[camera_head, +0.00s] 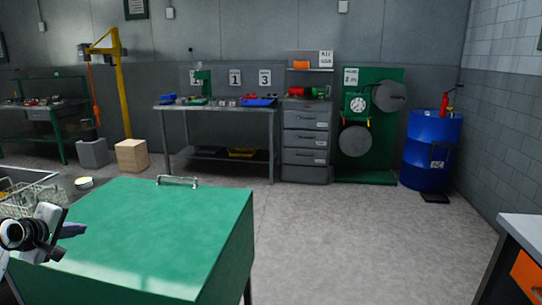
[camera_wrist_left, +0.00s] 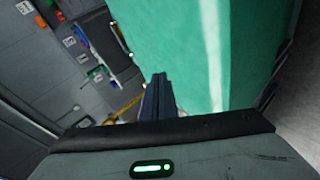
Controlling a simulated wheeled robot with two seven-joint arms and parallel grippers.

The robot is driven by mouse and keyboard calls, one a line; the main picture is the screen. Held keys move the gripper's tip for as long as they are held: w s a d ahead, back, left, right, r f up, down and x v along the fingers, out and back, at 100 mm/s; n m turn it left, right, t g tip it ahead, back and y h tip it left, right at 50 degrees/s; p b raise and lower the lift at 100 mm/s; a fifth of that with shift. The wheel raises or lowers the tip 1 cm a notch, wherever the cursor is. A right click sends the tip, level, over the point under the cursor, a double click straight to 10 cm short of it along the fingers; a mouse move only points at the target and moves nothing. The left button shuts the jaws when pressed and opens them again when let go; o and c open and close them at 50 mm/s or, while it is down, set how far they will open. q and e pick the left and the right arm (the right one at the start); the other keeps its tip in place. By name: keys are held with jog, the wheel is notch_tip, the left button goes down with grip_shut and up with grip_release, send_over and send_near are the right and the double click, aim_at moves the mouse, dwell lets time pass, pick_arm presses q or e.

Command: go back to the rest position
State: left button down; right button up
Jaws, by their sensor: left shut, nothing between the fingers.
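My left gripper (camera_head: 72,230) shows at the left edge of the head view, low over the left side of a green-topped table (camera_head: 150,225). It is shut, with nothing between its fingers. In the left wrist view its fingers (camera_wrist_left: 158,85) lie together, with the green top (camera_wrist_left: 180,40) beyond them. I cannot tell how high the fingers are above the table. My right gripper is not in view.
A workbench (camera_head: 215,108), drawer cabinet (camera_head: 305,135) and blue barrel (camera_head: 431,150) line the back wall. Grey floor (camera_head: 340,240) is clear right of the table.

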pick_arm(q)
jog(key=s+d+f+m+g, duration=0.1)
jog(key=s+d+f+m, duration=0.7)
jog(key=s+f, duration=0.45)
jog(key=s+d+f+m+g, duration=0.1)
jog(key=s+d+f+m, duration=0.8)
jog(key=f, duration=0.6)
jog(key=s+d+f+m+g+h, duration=0.1)
jog(key=s+d+f+m+h, duration=0.15)
jog(key=s+d, duration=0.4)
jog(key=s+d+f+m+g+h, duration=0.1)
jog(key=s+d+f+m, duration=0.2)
jog(key=s, duration=0.7)
jog(key=d+r+n+t, duration=0.1)
jog(key=d+n, duration=0.3)
jog(key=d, duration=0.9)
jog(key=shift+d+r+h, duration=0.3)
jog(key=shift+r+h, duration=0.15)
jog(key=shift+w+n, duration=0.1)
jog(key=shift+n, duration=0.15)
